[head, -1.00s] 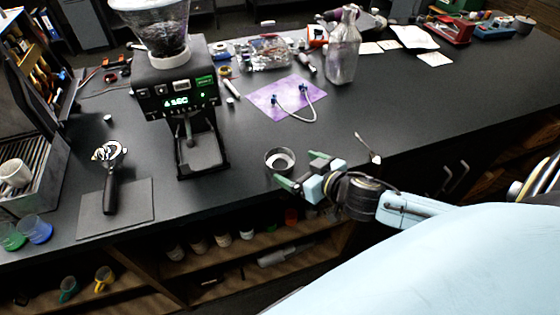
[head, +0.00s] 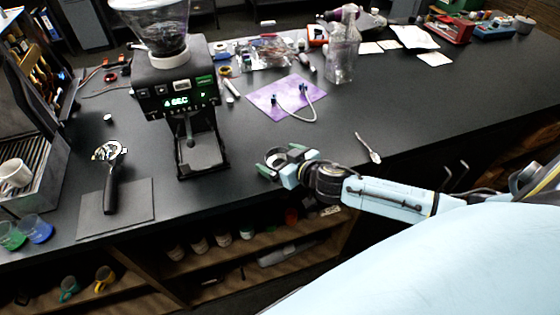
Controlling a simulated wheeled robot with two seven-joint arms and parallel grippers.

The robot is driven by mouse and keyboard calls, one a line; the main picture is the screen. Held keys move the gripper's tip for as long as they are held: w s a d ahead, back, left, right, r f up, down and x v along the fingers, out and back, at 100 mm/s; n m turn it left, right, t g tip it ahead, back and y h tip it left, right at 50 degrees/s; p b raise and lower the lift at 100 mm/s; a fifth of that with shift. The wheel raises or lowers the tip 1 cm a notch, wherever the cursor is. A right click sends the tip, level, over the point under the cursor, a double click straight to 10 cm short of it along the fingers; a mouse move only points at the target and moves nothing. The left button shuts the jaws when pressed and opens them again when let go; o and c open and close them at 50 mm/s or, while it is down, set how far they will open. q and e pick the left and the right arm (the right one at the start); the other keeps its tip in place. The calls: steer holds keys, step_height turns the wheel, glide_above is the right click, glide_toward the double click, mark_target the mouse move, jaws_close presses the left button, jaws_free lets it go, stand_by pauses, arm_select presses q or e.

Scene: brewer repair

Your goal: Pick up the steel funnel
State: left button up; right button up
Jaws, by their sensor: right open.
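The steel funnel (head: 273,156) is a small round metal ring on the black counter, right of the grinder. My right gripper (head: 280,161) comes in from the right and is open, with its green-tipped fingers on either side of the funnel. The gripper partly hides the funnel, and I cannot tell whether the fingers touch it. My left gripper is not in view.
The grinder (head: 180,95) stands left of the funnel. A portafilter (head: 111,180) lies on a dark mat (head: 140,208). A spoon (head: 368,148) lies to the right, and a glass bottle (head: 342,55) stands behind. The counter's front edge is close to the gripper.

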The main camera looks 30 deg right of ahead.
steer(key=c, duration=1.1)
